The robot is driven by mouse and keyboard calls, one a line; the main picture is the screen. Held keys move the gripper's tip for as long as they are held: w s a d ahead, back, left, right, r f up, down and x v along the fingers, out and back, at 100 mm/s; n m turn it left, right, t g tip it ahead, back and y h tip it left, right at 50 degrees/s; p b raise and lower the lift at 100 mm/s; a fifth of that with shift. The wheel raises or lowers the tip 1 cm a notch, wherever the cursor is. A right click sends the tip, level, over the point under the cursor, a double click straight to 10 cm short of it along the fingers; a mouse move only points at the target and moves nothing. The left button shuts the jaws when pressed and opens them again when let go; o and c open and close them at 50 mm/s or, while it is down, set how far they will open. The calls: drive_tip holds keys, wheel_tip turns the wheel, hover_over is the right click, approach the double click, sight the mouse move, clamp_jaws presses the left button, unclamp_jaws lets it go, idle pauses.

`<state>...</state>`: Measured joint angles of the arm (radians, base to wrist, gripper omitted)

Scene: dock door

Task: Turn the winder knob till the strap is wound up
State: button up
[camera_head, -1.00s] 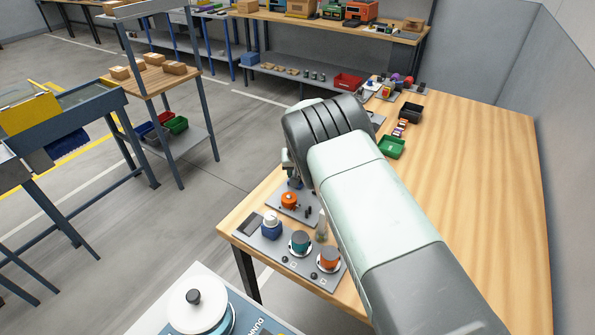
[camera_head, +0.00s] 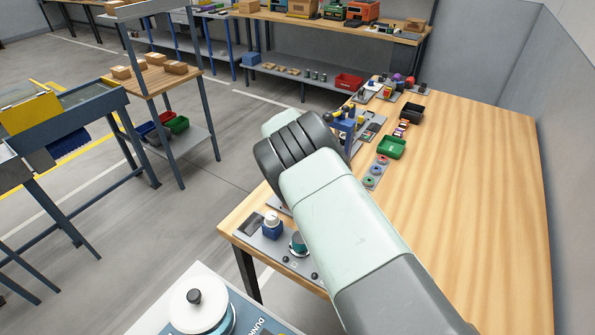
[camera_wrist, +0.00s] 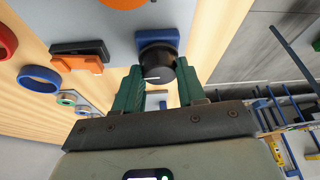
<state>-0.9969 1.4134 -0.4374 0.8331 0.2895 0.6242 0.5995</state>
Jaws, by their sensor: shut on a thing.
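In the wrist view a black round knob (camera_wrist: 158,63) with a white line on its face sits at a blue block (camera_wrist: 157,38) on a grey panel (camera_wrist: 90,22). The two green fingers of my gripper (camera_wrist: 160,78) are shut on the knob, one on each side. A small pale and blue piece (camera_wrist: 156,98) shows between the fingers beyond the knob; I cannot tell whether it is the strap. In the head view my arm hides the gripper and the knob.
Close by in the wrist view are an orange disc (camera_wrist: 122,3), a black and orange part (camera_wrist: 80,55), a blue ring (camera_wrist: 40,78) and a red ring (camera_wrist: 6,42). In the head view a blue stand (camera_head: 345,127) is behind my wrist. The bench's right side (camera_head: 470,200) is clear.

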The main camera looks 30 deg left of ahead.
drive_tip(key=o, duration=1)
drive_tip(key=shift+o, duration=0.2)
drive_tip(key=v, duration=1)
drive_tip(key=shift+r, duration=0.4)
drive_tip(key=shift+s, duration=0.15)
